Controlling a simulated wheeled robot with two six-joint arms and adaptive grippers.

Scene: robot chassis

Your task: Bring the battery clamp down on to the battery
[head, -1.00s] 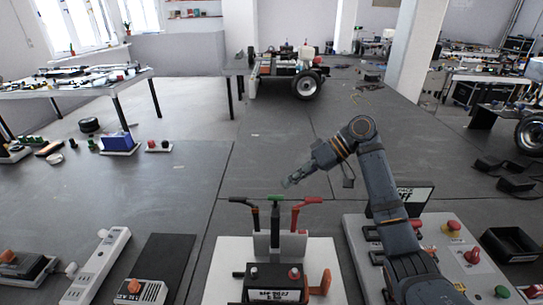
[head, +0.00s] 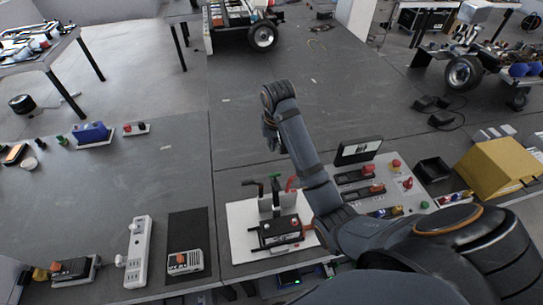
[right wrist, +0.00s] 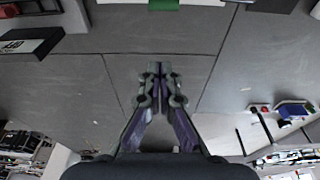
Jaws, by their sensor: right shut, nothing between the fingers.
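A black battery (head: 279,232) with a red terminal sits on a white board (head: 238,245) in the head view. Behind it stand levers with a black handle, a green handle (head: 275,177) and a red handle (head: 291,183). I cannot tell which part is the clamp or whether it touches the battery. My right gripper (head: 270,138) is beyond the board, partly hidden by my right arm, apart from the levers. In the right wrist view the fingers (right wrist: 159,75) are shut and empty, and a green piece (right wrist: 163,4) shows at the top edge. My left gripper is not in view.
Right of the board is a control panel (head: 382,200) with buttons and a black display (head: 358,151). Left of it are a black mat (head: 188,222) and a white power strip (head: 137,252). A yellow box (head: 497,166) stands far right. The bench behind the levers is largely clear.

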